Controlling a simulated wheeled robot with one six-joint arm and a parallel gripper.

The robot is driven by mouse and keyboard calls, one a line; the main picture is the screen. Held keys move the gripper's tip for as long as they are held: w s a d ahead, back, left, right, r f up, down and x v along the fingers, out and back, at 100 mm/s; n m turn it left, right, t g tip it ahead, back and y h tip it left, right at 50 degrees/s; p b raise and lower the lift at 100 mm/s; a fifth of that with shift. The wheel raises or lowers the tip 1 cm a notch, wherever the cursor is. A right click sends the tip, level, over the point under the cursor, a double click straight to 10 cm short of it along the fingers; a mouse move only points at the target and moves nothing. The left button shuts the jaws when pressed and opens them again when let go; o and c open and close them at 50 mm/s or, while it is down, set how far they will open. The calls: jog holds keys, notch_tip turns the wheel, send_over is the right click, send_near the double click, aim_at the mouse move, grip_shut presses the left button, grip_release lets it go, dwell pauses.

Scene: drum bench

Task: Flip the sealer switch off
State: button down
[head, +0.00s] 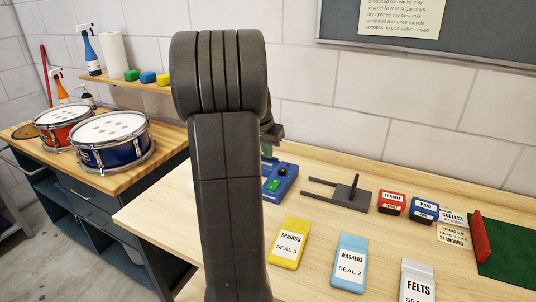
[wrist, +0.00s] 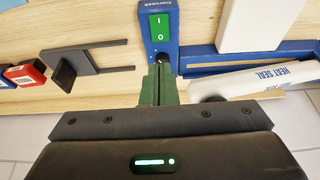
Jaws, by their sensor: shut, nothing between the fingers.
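The sealer is a blue unit (wrist: 175,50) at the top middle of the wrist view, with a green rocker switch (wrist: 160,27) marked I and O on its face. I cannot tell which way the rocker is tilted. The blue sealer body (head: 289,176) and the green switch (head: 273,185) also show in the head view, partly hidden behind my arm. My gripper (wrist: 160,72) is shut and empty, its green fingers pointing at the O end of the sealer. Whether the fingertips touch it is unclear. In the head view the gripper is mostly hidden by my arm.
A dark forked stand (head: 340,196), red (head: 391,203) and blue (head: 424,211) label boxes, and seal packets including a yellow one (head: 287,243) lie on the bench to the right.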

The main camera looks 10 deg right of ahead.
aim_at(276, 181)
jog(key=shift+w+d+r, duration=0.15)
jog(key=shift+w+d, duration=0.35)
jog(key=shift+d, duration=0.1)
jog(key=p+x, duration=0.1)
jog(key=x, duration=0.5)
jog(key=p+x, duration=0.1)
jog(key=x, duration=0.5)
jog(key=shift+s+a+f+p, duration=0.1)
jog(key=shift+a+f+p, duration=0.05)
jog(key=shift+f+p, duration=0.3)
jog(key=shift+f, duration=0.65)
